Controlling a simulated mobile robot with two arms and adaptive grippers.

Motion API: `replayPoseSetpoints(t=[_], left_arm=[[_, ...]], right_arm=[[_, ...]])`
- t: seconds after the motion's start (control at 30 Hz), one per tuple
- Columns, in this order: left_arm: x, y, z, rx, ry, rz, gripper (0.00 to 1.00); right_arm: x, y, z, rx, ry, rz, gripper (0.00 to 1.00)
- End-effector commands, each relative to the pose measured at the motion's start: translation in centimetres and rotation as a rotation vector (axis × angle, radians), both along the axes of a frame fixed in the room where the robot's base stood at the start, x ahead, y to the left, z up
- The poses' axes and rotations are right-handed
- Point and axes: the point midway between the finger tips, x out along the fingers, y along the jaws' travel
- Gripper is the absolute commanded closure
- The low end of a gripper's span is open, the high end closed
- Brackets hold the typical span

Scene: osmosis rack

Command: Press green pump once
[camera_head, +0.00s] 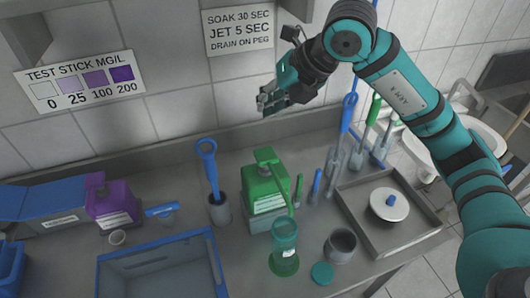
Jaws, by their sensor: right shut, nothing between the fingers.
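The green pump (264,185) is a green bottle with a flat pump head on top, standing on a grey block on the counter. Its spout points forward and down, toward a clear green-tinted cup (285,235) on a green base in front of it. My right gripper (266,103) is shut and empty. It hangs in the air above the pump, near the wall, apart from the pump head. My right arm comes in from the right side. My left gripper does not show in the head view.
A purple bottle (113,205), a blue-rimmed bin (160,252) and a grey cup with a blue-handled tool (219,208) stand left of the pump. Right of it are several upright tools, a grey pot (341,246) and a tray (425,217) with a lidded dish.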

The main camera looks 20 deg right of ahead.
Motion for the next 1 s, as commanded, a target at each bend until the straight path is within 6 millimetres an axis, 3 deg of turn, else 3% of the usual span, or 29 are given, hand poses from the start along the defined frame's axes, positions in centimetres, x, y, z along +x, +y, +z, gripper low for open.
replayPoseSetpoints(t=[0.2, 0.37, 0.7, 1.0], left_arm=[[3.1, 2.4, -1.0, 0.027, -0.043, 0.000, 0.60], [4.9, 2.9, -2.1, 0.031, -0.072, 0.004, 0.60], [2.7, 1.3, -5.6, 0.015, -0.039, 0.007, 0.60], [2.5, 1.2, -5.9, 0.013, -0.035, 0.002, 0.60]], right_arm=[[0.0, 0.0, -1.8, 0.000, 0.002, 0.001, 1.00], [0.0, 0.0, -4.0, -0.001, 0.002, 0.000, 1.00], [0.0, 0.0, -8.4, 0.000, -0.001, 0.001, 1.00], [0.0, 0.0, -8.7, 0.000, -0.001, 0.001, 1.00]])
